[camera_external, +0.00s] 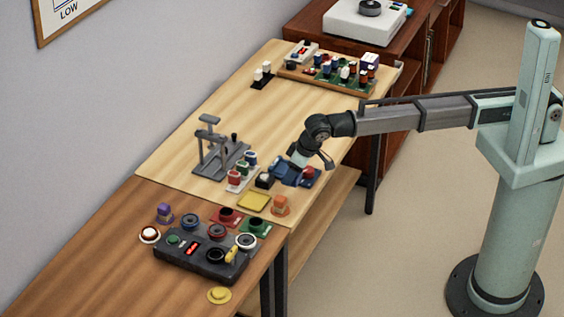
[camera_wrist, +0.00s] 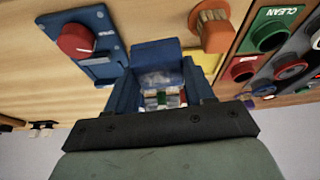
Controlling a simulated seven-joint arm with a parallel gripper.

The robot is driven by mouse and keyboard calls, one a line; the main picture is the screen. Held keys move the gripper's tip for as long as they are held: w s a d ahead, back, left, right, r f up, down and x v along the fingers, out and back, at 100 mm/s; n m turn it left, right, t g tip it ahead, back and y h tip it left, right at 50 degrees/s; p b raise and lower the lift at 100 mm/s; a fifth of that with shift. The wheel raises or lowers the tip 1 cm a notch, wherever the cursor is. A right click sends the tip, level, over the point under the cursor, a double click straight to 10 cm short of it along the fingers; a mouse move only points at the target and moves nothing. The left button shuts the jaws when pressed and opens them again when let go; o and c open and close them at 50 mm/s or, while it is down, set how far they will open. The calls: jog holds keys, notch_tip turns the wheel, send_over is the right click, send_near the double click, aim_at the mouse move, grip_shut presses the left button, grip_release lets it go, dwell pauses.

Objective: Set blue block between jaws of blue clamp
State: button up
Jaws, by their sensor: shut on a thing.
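My gripper (camera_external: 297,160) is low over the front right part of the pale table, pointing down. It is shut on the blue block (camera_wrist: 156,52), which shows just beyond the dark gripper bar in the wrist view. Blue walls (camera_wrist: 194,82) stand on both sides there; I cannot tell clearly where block and clamp meet. In the external view the blue clamp (camera_external: 283,172) is right beneath my gripper and partly hidden by it. The fingertips are hidden, so I cannot see whether the block touches the clamp or how deep it sits.
A blue plate with a red knob (camera_wrist: 76,40) is close beside the clamp. An orange piece (camera_wrist: 211,30), a yellow pad (camera_external: 254,201) and a green "CLEAN" holder (camera_wrist: 270,32) are near. A grey press (camera_external: 213,150) stands left. The table's middle is clear.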

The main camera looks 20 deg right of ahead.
notch_tip(320, 180, up, 3)
jog(key=shift+f, duration=0.2)
jog(key=shift+w+d+r, duration=0.1)
jog(key=shift+w+r, duration=0.45)
jog(key=shift+w, duration=0.35)
jog(key=w+d+f+m, duration=0.1)
jog(key=w+d, duration=0.1)
jog(key=w, duration=0.8)
jog(key=shift+w+d+f, duration=0.1)
jog(key=shift+f, duration=1.7)
jog(key=shift+w+d+f, duration=0.1)
jog(key=shift+f, duration=1.65)
jog(key=shift+s+f, duration=0.1)
jog(key=shift+f, duration=0.1)
jog(key=o, duration=1.2)
jog(key=shift+r, duration=0.1)
notch_tip(320, 180, up, 7)
